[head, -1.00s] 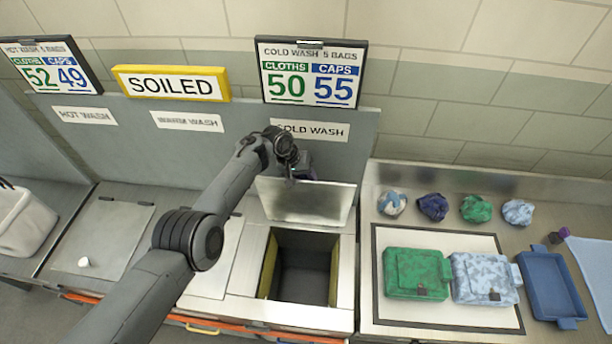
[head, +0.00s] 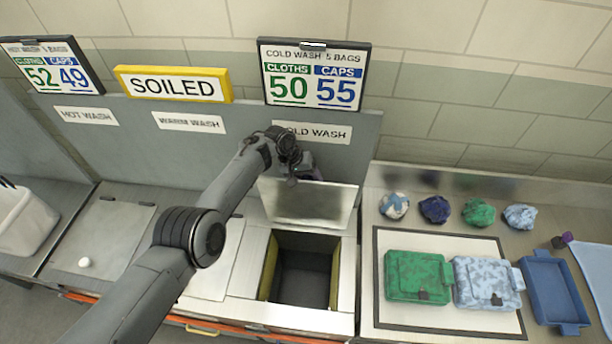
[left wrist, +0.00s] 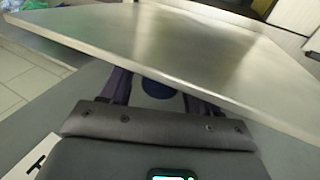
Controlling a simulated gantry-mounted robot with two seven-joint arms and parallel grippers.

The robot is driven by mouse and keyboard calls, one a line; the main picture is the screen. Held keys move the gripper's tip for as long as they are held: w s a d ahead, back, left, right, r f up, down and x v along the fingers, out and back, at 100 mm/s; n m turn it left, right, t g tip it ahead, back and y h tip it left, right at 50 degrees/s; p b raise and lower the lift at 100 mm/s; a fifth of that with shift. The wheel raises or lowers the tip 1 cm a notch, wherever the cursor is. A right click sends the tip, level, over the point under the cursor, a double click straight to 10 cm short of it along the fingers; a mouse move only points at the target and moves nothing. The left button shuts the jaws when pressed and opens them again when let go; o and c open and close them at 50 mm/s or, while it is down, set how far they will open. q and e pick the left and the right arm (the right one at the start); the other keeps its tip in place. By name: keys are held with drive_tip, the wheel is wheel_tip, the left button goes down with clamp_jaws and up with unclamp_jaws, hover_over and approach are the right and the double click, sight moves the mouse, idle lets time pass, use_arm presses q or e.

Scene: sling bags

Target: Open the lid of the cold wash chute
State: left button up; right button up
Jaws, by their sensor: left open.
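The cold wash chute lid (head: 308,203) is a steel plate standing raised, near upright, at the back of its opening. The cold wash chute (head: 303,278) is open below it, a dark square hole with yellowish side walls. My left gripper (head: 306,172) is at the lid's top edge, in front of the grey back panel. In the left wrist view, the lid (left wrist: 170,50) crosses the picture as a broad steel plate. My left gripper (left wrist: 158,92) is open there, with its fingertips partly hidden by the lid's edge; contact is unclear. My right gripper is not in view.
The back panel carries a COLD WASH label (head: 318,132). Two closed lids, hot wash (head: 112,225) and warm wash (head: 218,262), lie left. On the right counter are a green bag (head: 415,277), a blue patterned bag (head: 485,282), a blue tray (head: 553,290) and several rolled caps.

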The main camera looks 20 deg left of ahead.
use_arm(q)
drive_tip(key=p+v, duration=0.4)
drive_tip(key=v, duration=0.6)
drive_tip(key=shift+a+r, duration=0.15)
drive_tip(key=shift+r, duration=0.2)
drive_tip(key=shift+s, duration=0.1)
